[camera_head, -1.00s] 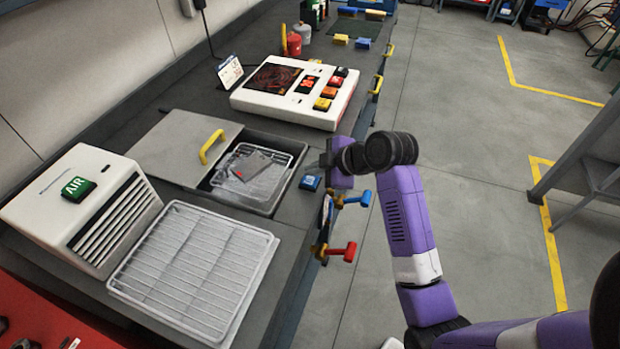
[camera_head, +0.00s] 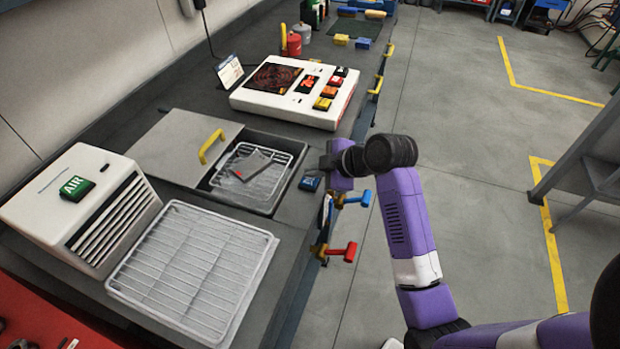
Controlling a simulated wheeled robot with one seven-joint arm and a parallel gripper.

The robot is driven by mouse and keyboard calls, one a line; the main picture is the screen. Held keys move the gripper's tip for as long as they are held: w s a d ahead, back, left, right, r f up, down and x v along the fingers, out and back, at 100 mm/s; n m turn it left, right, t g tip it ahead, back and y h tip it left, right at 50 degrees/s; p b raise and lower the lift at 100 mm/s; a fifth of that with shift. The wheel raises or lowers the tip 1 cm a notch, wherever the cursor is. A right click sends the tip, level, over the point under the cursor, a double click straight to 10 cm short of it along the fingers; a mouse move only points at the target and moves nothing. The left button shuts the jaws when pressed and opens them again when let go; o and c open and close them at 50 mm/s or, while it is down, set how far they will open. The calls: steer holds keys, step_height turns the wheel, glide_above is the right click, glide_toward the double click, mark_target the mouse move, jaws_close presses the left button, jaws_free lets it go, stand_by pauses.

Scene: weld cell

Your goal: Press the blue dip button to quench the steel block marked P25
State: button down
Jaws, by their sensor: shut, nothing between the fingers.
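The blue dip button (camera_head: 310,183) sits on the bench top at the right front corner of the quench tank (camera_head: 262,204). The steel block (camera_head: 253,164), a grey plate with a small red mark, lies on the wire basket (camera_head: 284,160) in the open tank; its marking is too small to read. My gripper (camera_head: 323,163) is small and dark in this view, shut and empty, just beyond the blue button and right of the tank. I cannot tell whether its fingertips touch the button.
The tank's lid (camera_head: 165,145) with a yellow handle lies left of the tank. A wire rack (camera_head: 190,270) and a white AIR blower (camera_head: 85,205) stand nearer. A white control box (camera_head: 290,95) stands beyond. Red and blue handles (camera_head: 345,252) stick out from the bench front.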

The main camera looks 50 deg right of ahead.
mark_target(313, 180)
steer(key=shift+f+b, duration=0.35)
steer(key=shift+f, duration=0.2)
stand_by(0.4)
steer(key=shift+r, duration=0.15)
stand_by(0.3)
steer(key=shift+r+p, duration=2.95)
steer(key=shift+r, duration=0.4)
